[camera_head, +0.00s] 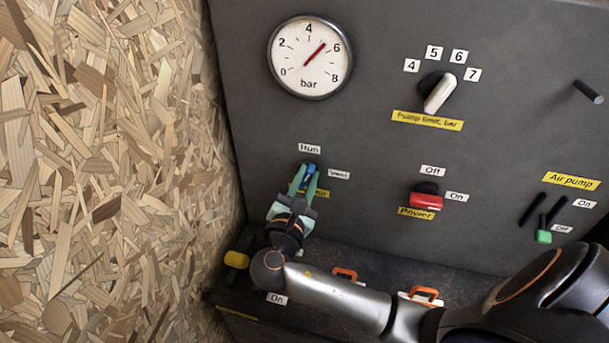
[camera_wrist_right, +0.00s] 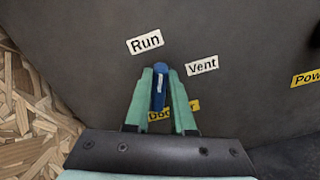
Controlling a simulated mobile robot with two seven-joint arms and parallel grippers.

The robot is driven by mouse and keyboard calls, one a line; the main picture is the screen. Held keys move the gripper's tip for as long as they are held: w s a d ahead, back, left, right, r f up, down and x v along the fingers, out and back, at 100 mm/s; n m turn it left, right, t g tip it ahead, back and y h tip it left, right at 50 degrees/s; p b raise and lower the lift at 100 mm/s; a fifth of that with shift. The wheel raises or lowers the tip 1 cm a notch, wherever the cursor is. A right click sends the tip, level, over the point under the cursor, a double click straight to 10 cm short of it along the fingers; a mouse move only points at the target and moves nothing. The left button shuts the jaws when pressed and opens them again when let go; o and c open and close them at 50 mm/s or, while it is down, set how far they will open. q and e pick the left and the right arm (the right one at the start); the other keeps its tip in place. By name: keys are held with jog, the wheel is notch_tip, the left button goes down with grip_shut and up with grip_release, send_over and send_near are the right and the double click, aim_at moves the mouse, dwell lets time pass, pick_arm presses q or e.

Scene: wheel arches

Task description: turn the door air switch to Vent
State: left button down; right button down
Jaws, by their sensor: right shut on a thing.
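The door air switch (camera_wrist_right: 160,88) is a blue knob with a white mark, on the dark panel. In the right wrist view it points up, close to the Run label (camera_wrist_right: 145,41), with the Vent label (camera_wrist_right: 201,65) to its upper right. My right gripper (camera_wrist_right: 161,80) is shut on the knob, one green finger on each side. In the head view the right gripper (camera_head: 306,178) reaches the blue switch (camera_head: 309,170) from below. The yellow name label (camera_wrist_right: 182,108) under the knob is partly hidden by the fingers. My left gripper is not in view.
A pressure gauge (camera_head: 311,57) reads between 4 and 6 bar. The pump limit knob (camera_head: 438,93), red power switch (camera_head: 426,200) and green air pump lever (camera_head: 544,236) are on the same panel. A chipboard wall (camera_head: 110,150) stands close on the left. Orange handles (camera_head: 344,273) lie below.

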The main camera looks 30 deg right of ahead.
jog(key=m, duration=0.3)
jog(key=shift+s+d+f, duration=0.1)
jog(key=shift+s+f, duration=0.1)
jog(key=shift+f, duration=0.05)
jog(key=shift+s+d+f+m+b, duration=0.1)
jog(key=shift+f+m+b, duration=0.15)
jog(key=shift+m+b, duration=1.2)
jog(key=shift+s+d+f+m+b, duration=0.15)
jog(key=shift+m+b, duration=0.75)
jog(key=shift+m, duration=1.05)
jog(key=shift+w+f+m+b, duration=0.1)
jog(key=shift+f+m+b, duration=0.2)
jog(key=shift+m+b, duration=1.15)
jog(key=shift+m, duration=0.35)
jog(key=c, duration=0.8)
grip_release()
jog(key=shift+r, duration=0.1)
jog(key=shift+o, duration=0.2)
